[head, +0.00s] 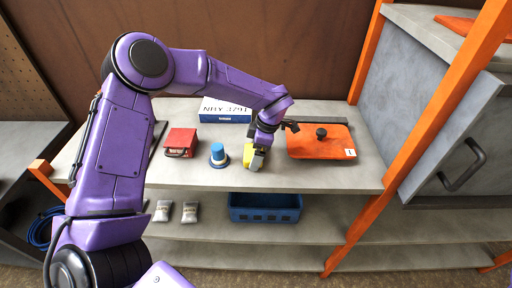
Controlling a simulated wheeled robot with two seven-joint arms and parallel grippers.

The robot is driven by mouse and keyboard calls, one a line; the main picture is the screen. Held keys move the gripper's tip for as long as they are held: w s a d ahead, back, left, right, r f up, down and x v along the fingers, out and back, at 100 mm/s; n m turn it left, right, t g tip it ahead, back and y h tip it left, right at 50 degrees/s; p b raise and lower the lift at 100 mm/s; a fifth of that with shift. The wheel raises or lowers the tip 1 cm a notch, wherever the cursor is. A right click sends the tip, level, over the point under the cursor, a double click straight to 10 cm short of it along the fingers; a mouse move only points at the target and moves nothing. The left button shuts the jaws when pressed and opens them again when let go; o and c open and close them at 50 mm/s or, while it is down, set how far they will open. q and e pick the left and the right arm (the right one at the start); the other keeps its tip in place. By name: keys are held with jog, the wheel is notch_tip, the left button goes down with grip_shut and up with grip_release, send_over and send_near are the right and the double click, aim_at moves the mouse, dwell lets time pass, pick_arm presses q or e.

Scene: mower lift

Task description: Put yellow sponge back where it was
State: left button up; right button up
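The yellow sponge (249,155) is at the front middle of the upper shelf board (320,178), directly below and against my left gripper (257,160). My purple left arm reaches in from the left and bends down over it. A light grey part shows beside the yellow; I cannot tell whether it is a finger or part of the sponge. The fingertips are too small and covered to show whether they are shut on the sponge. My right gripper is not in view.
A blue-topped cylinder (218,156) and a red box (181,142) stand left of the sponge. An orange board (310,147) with a black knob lies to the right. A white-blue box (225,112) is behind. A blue crate (265,215) and two small packets sit below. Orange posts (400,160) frame the right.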

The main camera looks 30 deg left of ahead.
pick_arm(q)
jog(key=shift+f, duration=0.15)
jog(key=o, duration=0.6)
jog(key=shift+o, duration=0.2)
jog(key=b+v, duration=0.3)
jog(key=v, duration=0.9)
